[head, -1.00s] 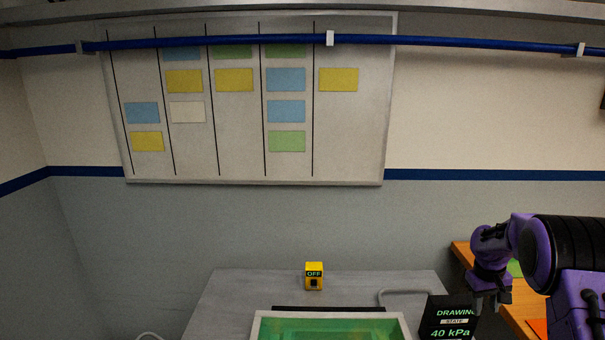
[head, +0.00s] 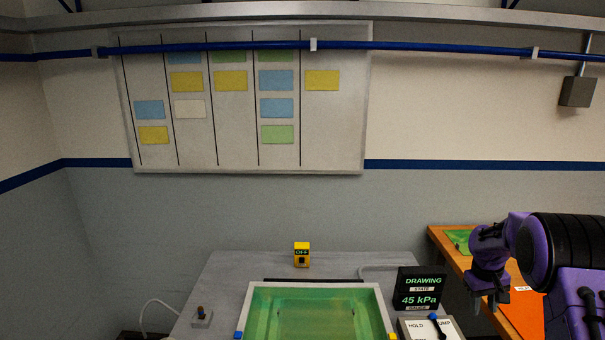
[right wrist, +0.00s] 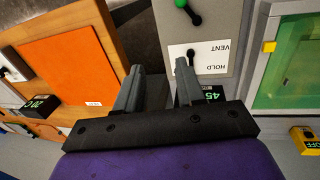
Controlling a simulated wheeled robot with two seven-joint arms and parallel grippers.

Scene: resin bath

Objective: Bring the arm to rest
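My right arm comes in from the right in the head view. Its purple and black gripper (head: 490,304) hangs with the fingers pointing down, above the gap between the grey bench and the orange desk. In the right wrist view my right gripper (right wrist: 158,68) has its two grey fingers apart, with nothing between them. The valve panel (right wrist: 208,62), marked VENT and HOLD, lies beyond the fingertips, apart from them as far as I can tell. My left gripper is in neither view.
A green resin bath (head: 256,300) stands on the grey bench (head: 225,272). A black gauge (head: 420,283) reads DRAWING, 45 kPa. A yellow box (head: 302,258) reads OFF. A small switch (head: 201,318) sits left. The wooden desk (head: 447,239) holds an orange sheet (head: 532,303).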

